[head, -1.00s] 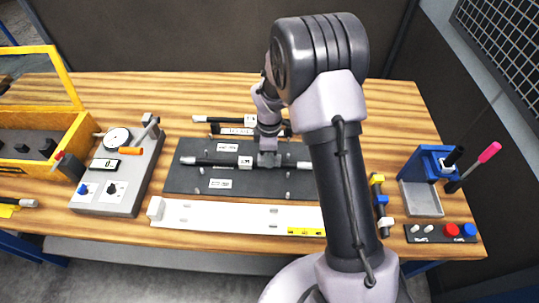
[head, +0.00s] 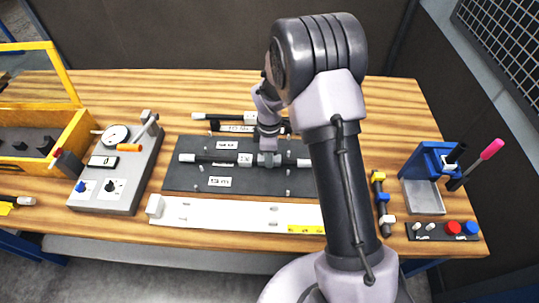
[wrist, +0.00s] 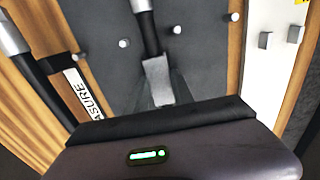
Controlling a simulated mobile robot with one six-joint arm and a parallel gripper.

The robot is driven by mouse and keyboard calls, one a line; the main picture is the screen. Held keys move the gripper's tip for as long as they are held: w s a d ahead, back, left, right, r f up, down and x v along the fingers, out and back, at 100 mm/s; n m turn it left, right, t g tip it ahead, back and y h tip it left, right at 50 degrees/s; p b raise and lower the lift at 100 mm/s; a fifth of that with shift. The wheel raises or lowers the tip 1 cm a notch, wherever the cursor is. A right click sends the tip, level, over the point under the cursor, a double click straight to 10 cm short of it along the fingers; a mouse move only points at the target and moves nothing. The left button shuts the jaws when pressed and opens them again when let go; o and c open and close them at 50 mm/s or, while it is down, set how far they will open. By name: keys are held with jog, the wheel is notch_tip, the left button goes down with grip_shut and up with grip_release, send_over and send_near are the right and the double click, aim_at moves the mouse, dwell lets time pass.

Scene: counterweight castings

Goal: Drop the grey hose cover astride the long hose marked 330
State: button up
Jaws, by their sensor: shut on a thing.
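A long black hose (head: 215,160) with pale ends lies across the dark board. It bears a white tag (head: 246,160) whose print I cannot read for sure. It also shows in the wrist view (wrist: 149,35), with a metal end at the top. The grey hose cover (wrist: 158,78) is in my gripper (head: 268,150) and sits in line with the hose. It appears to be over or on the hose, but I cannot tell if it is fully seated. My gripper is shut on the cover, low over the board. The hose's stretch under the cover is hidden.
Small pegs stand on the dark board (head: 185,180). Another black hose (head: 215,117) lies behind it. A white rail (head: 230,214) lies in front. A grey gauge box (head: 118,180) and yellow case (head: 75,140) stand left. A blue press (head: 425,165) stands right.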

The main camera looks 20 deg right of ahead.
jog(key=shift+f, duration=0.3)
jog(key=o, duration=1)
jog(key=shift+o, duration=0.2)
notch_tip(320, 180, up, 7)
jog(key=p, duration=0.5)
